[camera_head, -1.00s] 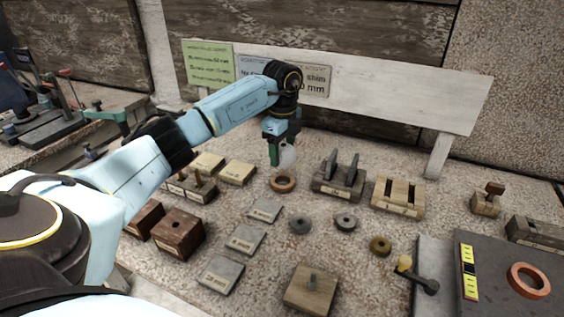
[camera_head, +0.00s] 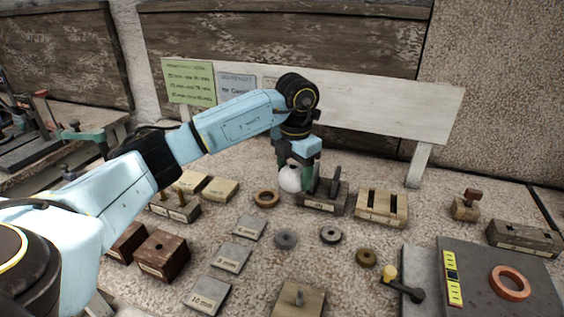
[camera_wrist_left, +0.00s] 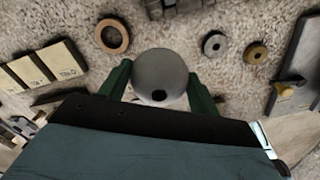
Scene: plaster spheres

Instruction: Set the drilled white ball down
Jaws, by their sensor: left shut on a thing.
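The drilled white ball (camera_head: 290,179) is held by my left gripper (camera_head: 299,172), whose green fingers close on its two sides. In the left wrist view the ball (camera_wrist_left: 160,72) sits between the fingers, with its dark drilled hole facing the camera. The ball is beside the wooden block with dark upright plates (camera_head: 324,199) and to the right of a brown ring (camera_head: 267,198). Whether it touches the bench is unclear. My right gripper is not in view.
Pale slotted block (camera_head: 381,208) stands right of the dark-plate block. Grey washers (camera_head: 286,239) and grey labelled plates (camera_head: 231,257) lie in front. A dark board with an orange ring (camera_head: 510,283) is at front right. A white sign rail (camera_head: 390,108) runs behind.

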